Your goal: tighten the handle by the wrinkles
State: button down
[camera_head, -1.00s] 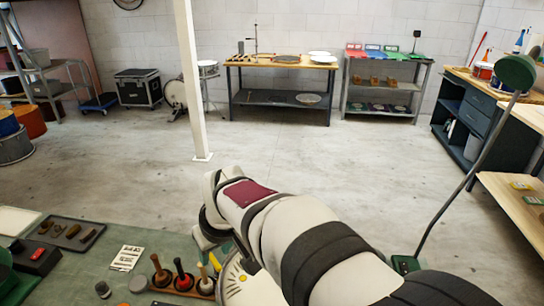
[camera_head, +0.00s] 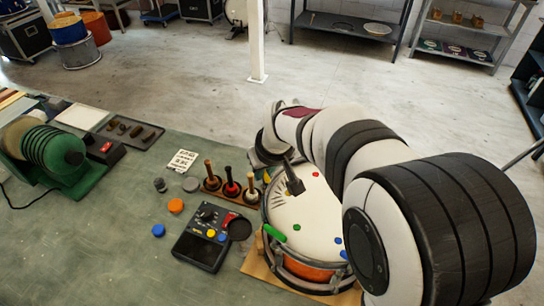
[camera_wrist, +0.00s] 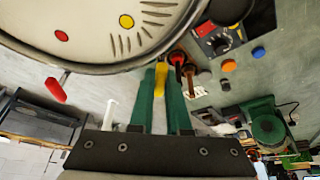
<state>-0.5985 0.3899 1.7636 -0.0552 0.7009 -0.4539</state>
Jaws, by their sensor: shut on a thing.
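The drum (camera_head: 318,205) stands on the bench with coloured dots on its pale head; part of it also shows in the wrist view (camera_wrist: 85,30). Dark wrinkle lines (camera_wrist: 128,42) lie near the rim, around a yellow dot (camera_wrist: 126,21). A yellow handle (camera_wrist: 161,72) is at the rim beside these wrinkles. My gripper (camera_wrist: 161,88) has its green fingers on either side of the yellow handle and is shut on it. A red handle (camera_wrist: 56,90) and a green handle (camera_head: 275,233) are at other places on the rim. My arm hides the drum's right side in the head view.
A wooden rack of mallets (camera_head: 231,190) stands close to the drum's left. A black control box (camera_head: 207,238) is in front of the rack. A green machine (camera_head: 62,160) and a dark tray (camera_head: 130,131) are farther left. Some bench between is clear.

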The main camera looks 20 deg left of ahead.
jog(key=shift+m, duration=0.3)
jog(key=m+t+h, duration=0.1)
jog(key=m, duration=0.2)
jog(key=shift+m, duration=0.3)
jog(key=shift+m+h, duration=1.1)
jog(key=shift+m, duration=1.2)
jog(key=c, duration=0.9)
grip_release()
